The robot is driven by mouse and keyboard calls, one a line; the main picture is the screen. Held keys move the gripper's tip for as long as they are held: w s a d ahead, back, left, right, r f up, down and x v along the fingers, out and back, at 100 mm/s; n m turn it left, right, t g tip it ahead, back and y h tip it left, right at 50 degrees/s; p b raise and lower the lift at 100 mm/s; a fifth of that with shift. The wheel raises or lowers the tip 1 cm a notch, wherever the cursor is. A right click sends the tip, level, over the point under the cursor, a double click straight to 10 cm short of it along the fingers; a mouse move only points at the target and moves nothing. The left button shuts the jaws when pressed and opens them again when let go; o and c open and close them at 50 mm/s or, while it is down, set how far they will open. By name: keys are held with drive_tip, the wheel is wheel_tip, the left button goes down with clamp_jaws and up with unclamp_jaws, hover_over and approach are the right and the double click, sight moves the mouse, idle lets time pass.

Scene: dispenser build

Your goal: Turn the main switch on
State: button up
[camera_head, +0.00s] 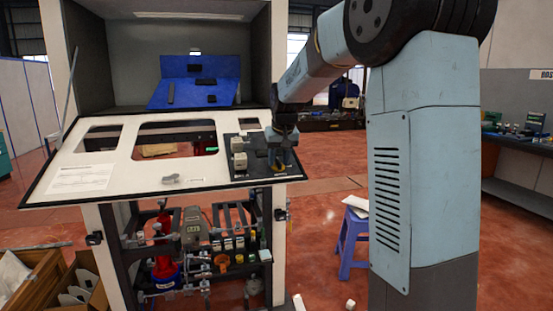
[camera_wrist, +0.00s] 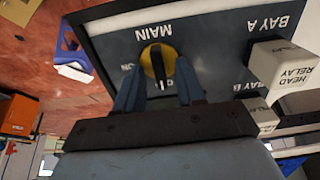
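The main switch (camera_wrist: 158,62) is a black knob on a yellow round plate, on the dark panel under the upside-down label MAIN in the wrist view. Its knob lies nearly upright in that picture; small lettering beside it is partly hidden. My gripper (camera_wrist: 157,76) is open, with one blue-grey finger on each side of the knob; I cannot tell whether they touch it. In the head view my gripper (camera_head: 281,160) points down at the right end of the console, over the yellow plate (camera_head: 279,171), which is mostly covered.
White relay blocks stand up from the panel, one marked HEAD RELAY (camera_wrist: 284,68). In the head view similar blocks (camera_head: 239,155) are left of my gripper. The white console top (camera_head: 115,155) has openings. A blue stool (camera_head: 352,235) stands on the red floor to the right.

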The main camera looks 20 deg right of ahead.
clamp_jaws()
drive_tip(key=shift+a, duration=0.2)
drive_tip(key=shift+d, duration=0.15)
drive_tip(key=m, duration=0.3)
drive_tip(key=shift+d+m, duration=0.1)
drive_tip(key=shift+m, duration=0.3)
drive_tip(key=m, duration=0.5)
drive_tip(key=shift+m, duration=0.3)
drive_tip(key=m, duration=0.4)
drive_tip(key=shift+s+d+f, duration=0.1)
drive_tip(key=shift+s, duration=0.05)
drive_tip(key=shift+m, duration=2.3)
